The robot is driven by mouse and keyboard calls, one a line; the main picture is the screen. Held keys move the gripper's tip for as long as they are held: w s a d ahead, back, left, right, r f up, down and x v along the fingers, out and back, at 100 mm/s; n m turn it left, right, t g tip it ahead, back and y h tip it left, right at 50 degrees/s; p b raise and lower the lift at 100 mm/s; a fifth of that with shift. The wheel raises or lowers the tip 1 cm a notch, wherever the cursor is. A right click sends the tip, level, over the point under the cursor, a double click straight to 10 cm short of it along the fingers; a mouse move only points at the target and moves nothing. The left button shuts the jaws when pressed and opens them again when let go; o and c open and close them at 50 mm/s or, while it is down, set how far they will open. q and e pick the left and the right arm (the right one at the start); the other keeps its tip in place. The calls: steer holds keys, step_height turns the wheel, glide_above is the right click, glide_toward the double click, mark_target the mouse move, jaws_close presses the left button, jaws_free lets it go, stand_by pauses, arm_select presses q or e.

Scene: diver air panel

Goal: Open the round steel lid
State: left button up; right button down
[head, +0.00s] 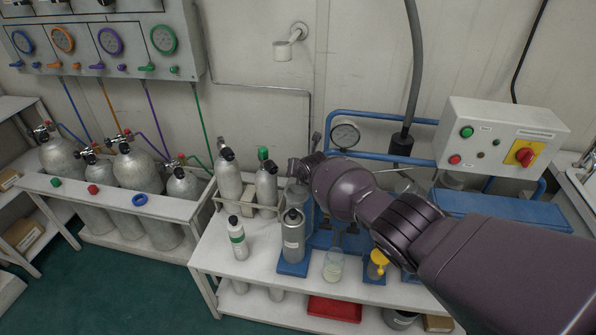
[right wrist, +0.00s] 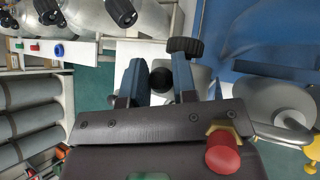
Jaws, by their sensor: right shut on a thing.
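My right arm reaches in from the right in the head view. Its gripper (head: 303,168) is over the back of the white bench, largely hidden by its own wrist. In the right wrist view the two fingers (right wrist: 159,82) stand either side of a round black knob (right wrist: 161,80) and are shut on it. What the knob is fixed to is mostly hidden. A round grey steel shape (right wrist: 277,105) shows to the right of the fingers; I cannot tell whether it is the lid. My left gripper is not in view.
Two small cylinders (head: 265,185) stand left of my gripper. A control box (head: 502,142) is at right.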

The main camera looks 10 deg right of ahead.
steer(key=shift+d+f, duration=0.15)
steer(key=shift+f, duration=0.05)
steer(key=c, duration=0.9)
jaws_free()
steer(key=shift+r, duration=0.1)
